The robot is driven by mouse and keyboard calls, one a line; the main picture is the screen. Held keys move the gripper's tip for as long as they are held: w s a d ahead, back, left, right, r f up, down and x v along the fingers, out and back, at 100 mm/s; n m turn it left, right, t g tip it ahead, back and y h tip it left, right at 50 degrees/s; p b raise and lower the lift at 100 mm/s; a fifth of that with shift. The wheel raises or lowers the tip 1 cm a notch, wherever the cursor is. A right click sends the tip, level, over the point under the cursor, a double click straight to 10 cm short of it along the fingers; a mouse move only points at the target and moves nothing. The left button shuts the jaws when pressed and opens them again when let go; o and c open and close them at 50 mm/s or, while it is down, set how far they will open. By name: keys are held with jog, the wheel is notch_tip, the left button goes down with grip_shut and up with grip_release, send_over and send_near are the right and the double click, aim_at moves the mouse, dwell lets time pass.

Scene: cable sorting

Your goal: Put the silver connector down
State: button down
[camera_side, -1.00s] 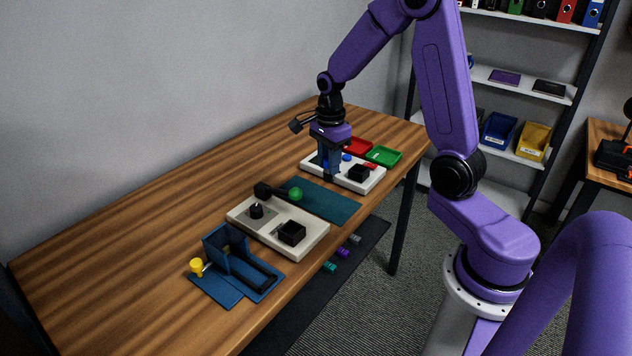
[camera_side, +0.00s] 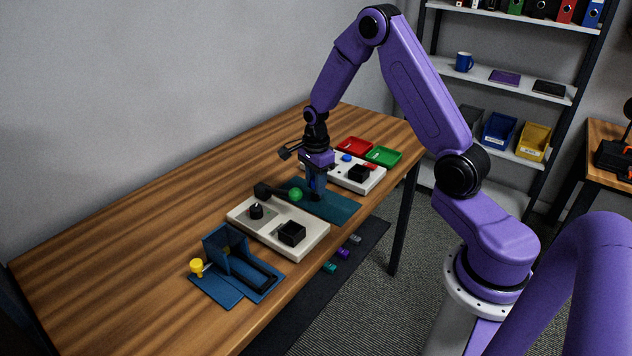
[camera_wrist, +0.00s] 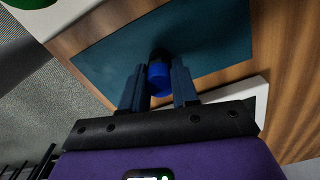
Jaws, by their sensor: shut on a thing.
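My gripper (camera_side: 317,194) is over the teal mat (camera_side: 343,211) on the wooden table, fingers pointing down. In the wrist view my gripper (camera_wrist: 157,80) is shut on a blue round piece (camera_wrist: 159,84) with a dark end, close above the teal mat (camera_wrist: 215,40). I cannot tell whether the piece touches the mat. No silver connector shows clearly between the fingers. A small grey piece (camera_side: 355,238) lies on the dark strip below the table's edge, and I cannot tell whether it is a connector.
A white panel (camera_side: 340,177) with a blue button and a black block stands behind the mat. Red (camera_side: 355,146) and green (camera_side: 384,156) trays lie beyond. A pale panel (camera_side: 315,247) with a lever and green ball (camera_side: 296,195) stands close in front. A blue fixture (camera_side: 225,262) is nearer.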

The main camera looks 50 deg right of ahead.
jog(key=shift+f, duration=0.15)
jog(key=c, duration=0.8)
grip_release()
jog(key=shift+c, duration=0.2)
notch_tip(320, 180, up, 12)
jog(key=s+a+r+n, duration=0.3)
jog(key=s+a+n, duration=0.2)
jog(key=a+n, duration=0.35)
jog(key=s+a+n, duration=0.4)
jog(key=s+n, duration=0.8)
jog(key=s+a+r+n, duration=0.1)
jog(key=s+a+n, duration=0.3)
jog(key=s+n, duration=0.9)
jog(key=shift+s+a+r, duration=0.2)
jog(key=shift+s+a, duration=0.05)
jog(key=shift+a, duration=0.1)
